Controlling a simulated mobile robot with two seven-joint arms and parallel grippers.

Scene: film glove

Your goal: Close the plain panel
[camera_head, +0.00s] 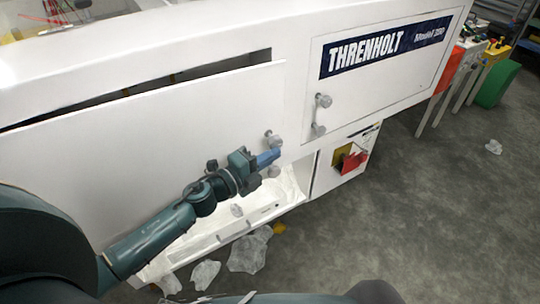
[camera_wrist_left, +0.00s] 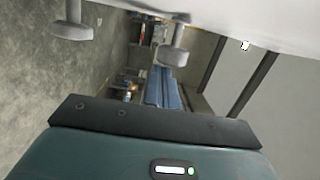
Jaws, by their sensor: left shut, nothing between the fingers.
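The plain panel (camera_head: 110,125) is the large white unmarked door on the left of the white machine in the head view. It stands ajar, with a dark gap along its top edge and an open space below its right part. A grey handle (camera_head: 273,139) with two ends sits near its right edge. My left gripper (camera_head: 268,158) is by that handle, its blue fingers shut and empty; I cannot tell whether they touch it. In the left wrist view the shut fingers (camera_wrist_left: 163,88) lie beneath a grey handle knob (camera_wrist_left: 172,55). My right gripper is not in view.
The lettered THRENHOLT panel (camera_head: 390,85) to the right is flush with the machine and has its own handle (camera_head: 322,101). Crumpled clear film (camera_head: 248,252) lies on the floor below. Grey floor at right is mostly clear.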

